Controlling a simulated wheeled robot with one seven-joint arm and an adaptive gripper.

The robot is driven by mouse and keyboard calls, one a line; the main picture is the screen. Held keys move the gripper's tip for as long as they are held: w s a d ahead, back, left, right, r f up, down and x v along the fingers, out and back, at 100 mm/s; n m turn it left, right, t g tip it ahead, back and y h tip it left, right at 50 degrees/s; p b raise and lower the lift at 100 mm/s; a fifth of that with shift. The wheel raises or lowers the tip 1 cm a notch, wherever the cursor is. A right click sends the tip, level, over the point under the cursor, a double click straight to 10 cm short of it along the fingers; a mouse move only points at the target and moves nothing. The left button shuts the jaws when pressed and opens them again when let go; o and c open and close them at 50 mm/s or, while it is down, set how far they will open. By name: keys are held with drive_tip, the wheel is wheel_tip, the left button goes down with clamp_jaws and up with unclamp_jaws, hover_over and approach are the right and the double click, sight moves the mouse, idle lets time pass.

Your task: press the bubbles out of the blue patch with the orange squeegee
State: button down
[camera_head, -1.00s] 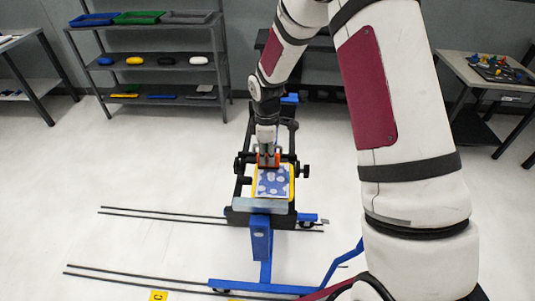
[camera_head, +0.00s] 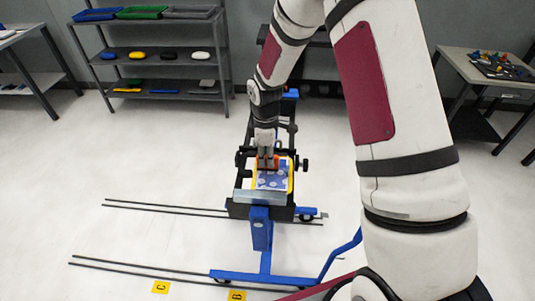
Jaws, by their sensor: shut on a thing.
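The blue patch (camera_head: 271,182) with several pale round bubbles lies on a yellow-edged board (camera_head: 291,181) on a black and blue stand. My gripper (camera_head: 267,156) points down over the far part of the patch and is shut on the orange squeegee (camera_head: 267,163). The squeegee is at or just above the patch's far part; I cannot tell whether its edge touches. The gripper and squeegee hide the far part of the patch.
The blue stand (camera_head: 261,232) has black side knobs (camera_head: 305,165) near the patch. Thin dark rails (camera_head: 160,207) lie on the floor. A grey shelf (camera_head: 155,42) with trays stands at the back left, and a table (camera_head: 480,68) at the right.

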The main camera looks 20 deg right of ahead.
drive_tip(key=shift+s+a, duration=0.15)
drive_tip(key=shift+s, duration=0.35)
drive_tip(key=shift+s, duration=0.1)
drive_tip(key=shift+s+a+p, duration=0.25)
drive_tip(key=shift+s+p, duration=0.1)
drive_tip(key=shift+s, duration=0.1)
drive_tip(key=shift+s+a+p, duration=0.2)
drive_tip(key=shift+s+p, duration=0.15)
drive_tip(key=shift+s, duration=0.1)
drive_tip(key=shift+s+a+p, duration=0.2)
drive_tip(key=shift+s+p, duration=0.05)
drive_tip(key=shift+s, duration=0.3)
drive_tip(key=shift+s+a+p, duration=0.2)
drive_tip(key=shift+s+p, duration=0.05)
drive_tip(key=shift+s, duration=0.25)
drive_tip(key=shift+s+a, duration=0.15)
drive_tip(key=shift+s, duration=0.15)
